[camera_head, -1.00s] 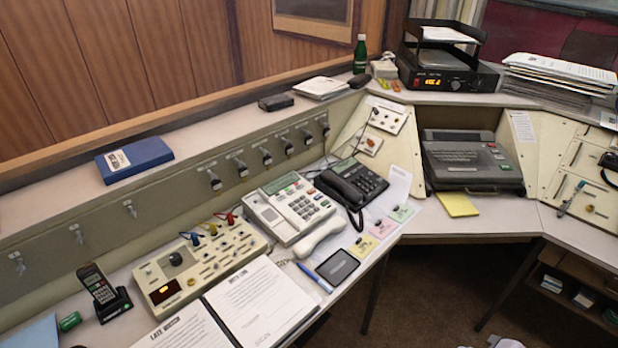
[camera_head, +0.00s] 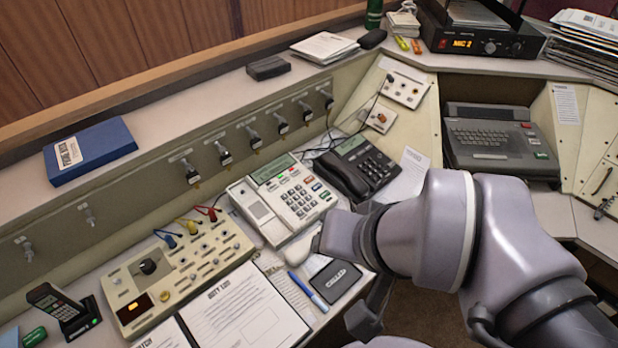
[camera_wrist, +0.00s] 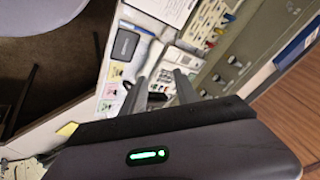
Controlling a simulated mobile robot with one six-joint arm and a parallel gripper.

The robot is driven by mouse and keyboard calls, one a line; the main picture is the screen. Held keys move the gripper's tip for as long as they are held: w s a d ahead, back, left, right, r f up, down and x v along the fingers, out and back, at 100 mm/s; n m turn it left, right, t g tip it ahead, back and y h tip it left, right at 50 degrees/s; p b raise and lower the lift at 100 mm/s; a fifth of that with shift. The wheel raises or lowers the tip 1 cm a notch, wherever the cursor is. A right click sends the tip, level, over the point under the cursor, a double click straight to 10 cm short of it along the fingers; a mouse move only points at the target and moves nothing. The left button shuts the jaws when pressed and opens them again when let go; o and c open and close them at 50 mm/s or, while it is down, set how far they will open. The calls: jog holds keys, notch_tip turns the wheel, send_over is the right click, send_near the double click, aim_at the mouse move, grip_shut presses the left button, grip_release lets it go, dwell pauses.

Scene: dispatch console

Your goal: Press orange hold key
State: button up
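The white desk phone (camera_head: 262,214) stands on the desk. It has a keypad, a green-tinted display and several small coloured keys at its right side. I cannot make out which key is the orange hold key. The fingertips are not clear in the head view.
A black phone (camera_head: 352,168) stands right of the white one. A beige switch console (camera_head: 190,268) with coloured plugs is to the left. Papers (camera_head: 245,312), a blue pen (camera_head: 308,290) and a black tablet (camera_head: 336,280) lie in front. The jack panel (camera_head: 240,140) rises behind.

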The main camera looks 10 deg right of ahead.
grip_shut()
dwell(1.7)
